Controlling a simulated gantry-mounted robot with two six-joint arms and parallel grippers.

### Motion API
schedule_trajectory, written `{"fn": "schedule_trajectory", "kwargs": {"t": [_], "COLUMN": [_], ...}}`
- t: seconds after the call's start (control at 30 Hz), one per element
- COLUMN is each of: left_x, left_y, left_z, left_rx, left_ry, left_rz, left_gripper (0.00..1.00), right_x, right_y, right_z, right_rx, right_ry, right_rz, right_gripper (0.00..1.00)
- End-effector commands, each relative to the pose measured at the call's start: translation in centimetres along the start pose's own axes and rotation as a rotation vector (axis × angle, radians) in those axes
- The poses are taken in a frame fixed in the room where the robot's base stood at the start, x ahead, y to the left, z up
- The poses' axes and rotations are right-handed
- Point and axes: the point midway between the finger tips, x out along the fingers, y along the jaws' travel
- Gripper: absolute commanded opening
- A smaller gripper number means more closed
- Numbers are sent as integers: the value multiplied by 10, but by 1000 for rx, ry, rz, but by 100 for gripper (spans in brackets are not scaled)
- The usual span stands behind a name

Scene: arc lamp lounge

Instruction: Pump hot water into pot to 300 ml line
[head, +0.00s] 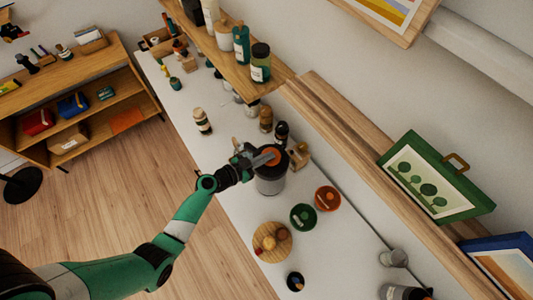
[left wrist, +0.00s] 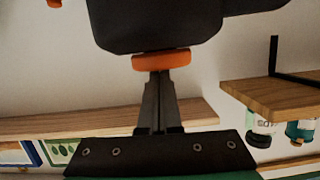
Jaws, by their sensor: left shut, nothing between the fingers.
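A dark, cylindrical hot-water dispenser (head: 270,184) stands upright on the white counter, with a round orange button (head: 273,154) on top. My left gripper (head: 268,157) reaches over it from the left, its fingers shut and empty at the button. In the left wrist view, the fingertips (left wrist: 160,74) meet the edge of the orange button (left wrist: 161,60), with the dark dispenser body (left wrist: 158,25) beyond it. How far the button is pressed cannot be told. I cannot make out the pot, its 300 ml line or any water. My right gripper is not in view.
A green bowl (head: 303,217), an orange bowl (head: 327,198) and a round wooden tray (head: 262,250) are in front of the dispenser. Small bottles (head: 202,122) stand behind it. A wooden shelf (head: 227,66) with jars overhangs the counter; a framed picture (head: 437,176) leans at the right.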

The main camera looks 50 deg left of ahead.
Motion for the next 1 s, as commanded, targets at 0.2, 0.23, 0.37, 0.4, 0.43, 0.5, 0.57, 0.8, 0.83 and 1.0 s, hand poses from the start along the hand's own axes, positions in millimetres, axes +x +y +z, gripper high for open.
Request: {"fn": "schedule_trajectory", "kwargs": {"t": [0.2,0.23,0.37,0.4,0.43,0.5,0.57,0.8,0.83,1.0], "left_x": [-4,-5,-11,-22,-30,-48,-62,-100,-102,-108], "left_y": [2,2,3,3,2,2,2,1,2,2], "left_z": [-16,-22,-50,-39,-38,-37,-38,-38,-38,-40], "left_rx": [2,2,4,1,2,0,2,1,1,2], "left_ry": [-2,-2,0,-2,-1,-1,-1,0,0,0], "left_rz": [4,5,9,5,4,4,4,5,6,8], "left_gripper": [0,0,0,0,0,0,0,0,0,0], "right_x": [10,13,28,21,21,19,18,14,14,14], "right_y": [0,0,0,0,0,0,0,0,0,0], "right_z": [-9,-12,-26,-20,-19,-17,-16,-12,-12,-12], "right_rx": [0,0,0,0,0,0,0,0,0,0], "right_ry": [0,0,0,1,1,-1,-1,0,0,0], "right_rz": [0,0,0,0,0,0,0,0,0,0], "right_gripper": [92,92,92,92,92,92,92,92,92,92]}}
